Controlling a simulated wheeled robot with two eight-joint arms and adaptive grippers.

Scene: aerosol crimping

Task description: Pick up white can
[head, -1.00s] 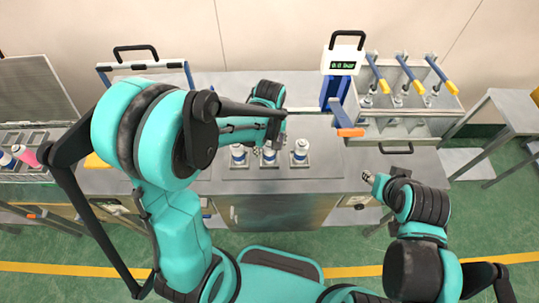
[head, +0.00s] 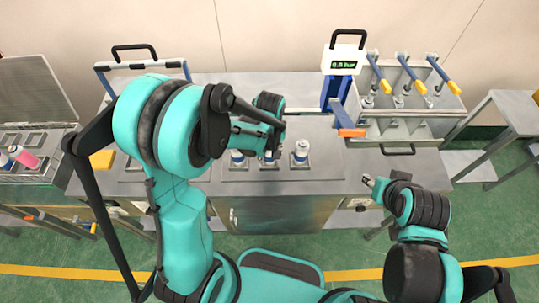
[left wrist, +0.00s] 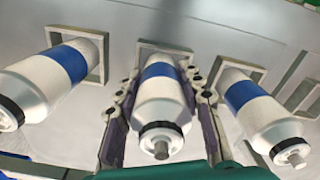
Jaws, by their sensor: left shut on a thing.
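Three white cans with blue bands stand in a row in square holders on the bench. They are the left can (left wrist: 52,78), the middle can (left wrist: 160,105) and the right can (left wrist: 262,112). My left gripper (left wrist: 160,82) has its two fingers on either side of the middle can and is shut on it. The can's base is still at its holder. In the head view my left arm partly hides the left can (head: 237,157) and the middle can, while the right can (head: 301,152) shows clear.
A device with a green display (head: 345,62) stands behind the cans, with an orange-tipped lever (head: 351,132) at its front. A rack of yellow-handled levers (head: 410,72) is at right. A wire basket (head: 22,165) holding a pink bottle (head: 27,159) is at left.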

